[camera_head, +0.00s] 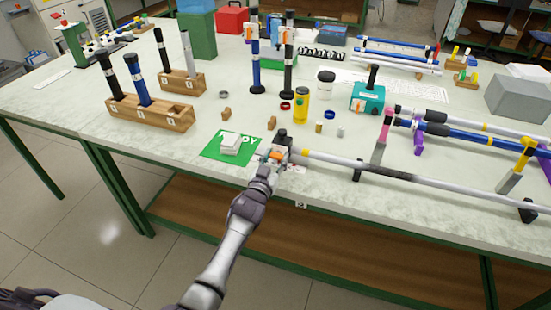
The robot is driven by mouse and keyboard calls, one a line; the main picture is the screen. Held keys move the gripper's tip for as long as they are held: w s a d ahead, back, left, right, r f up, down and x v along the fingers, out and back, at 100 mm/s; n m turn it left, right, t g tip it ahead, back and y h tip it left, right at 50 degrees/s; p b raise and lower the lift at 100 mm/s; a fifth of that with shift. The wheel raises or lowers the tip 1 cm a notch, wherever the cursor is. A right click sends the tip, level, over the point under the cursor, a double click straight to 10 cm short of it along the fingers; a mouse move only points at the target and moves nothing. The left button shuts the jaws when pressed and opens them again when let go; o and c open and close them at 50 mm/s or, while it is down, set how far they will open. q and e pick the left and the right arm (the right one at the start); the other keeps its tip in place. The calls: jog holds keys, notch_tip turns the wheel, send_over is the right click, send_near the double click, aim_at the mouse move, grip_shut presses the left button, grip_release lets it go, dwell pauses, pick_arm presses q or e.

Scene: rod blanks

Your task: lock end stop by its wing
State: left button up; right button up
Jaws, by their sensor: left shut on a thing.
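My left gripper (275,157) reaches in from the bottom and is shut at the left end of a long grey-white rod (350,165). A dark end stop (282,136) stands there, just beyond the fingers. A small orange part shows between the fingers; I take it for the stop's wing, but the fingers hide most of it. I cannot tell how far the wing is turned. The rod runs right along the table's front, with a yellow band near the stop. My right gripper is not in view.
A green mat (211,149) with a white block (230,141) lies just left of the gripper. Blue rods (468,136) lie behind the grey rod. A yellow bottle (301,105) and a teal box (368,98) stand farther back. Wooden racks (150,116) stand left.

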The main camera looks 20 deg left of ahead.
pick_arm(q)
jog(key=shift+m, duration=0.3)
jog(key=m, duration=0.3)
jog(key=shift+d+f+m+b, duration=0.1)
jog(key=shift+m+b, duration=0.2)
jog(key=shift+b, duration=0.05)
jog(key=m+b, duration=0.1)
jog(key=m, duration=0.2)
jog(key=shift+m, duration=0.3)
jog(key=m+b, duration=0.1)
jog(key=m, duration=0.4)
jog(key=shift+d+f, duration=0.1)
jog(key=shift+f, duration=0.05)
jog(key=shift+m+b, duration=0.6)
jog(key=shift+m, duration=1.1)
jog(key=o, duration=1.1)
jog(key=shift+o, duration=0.2)
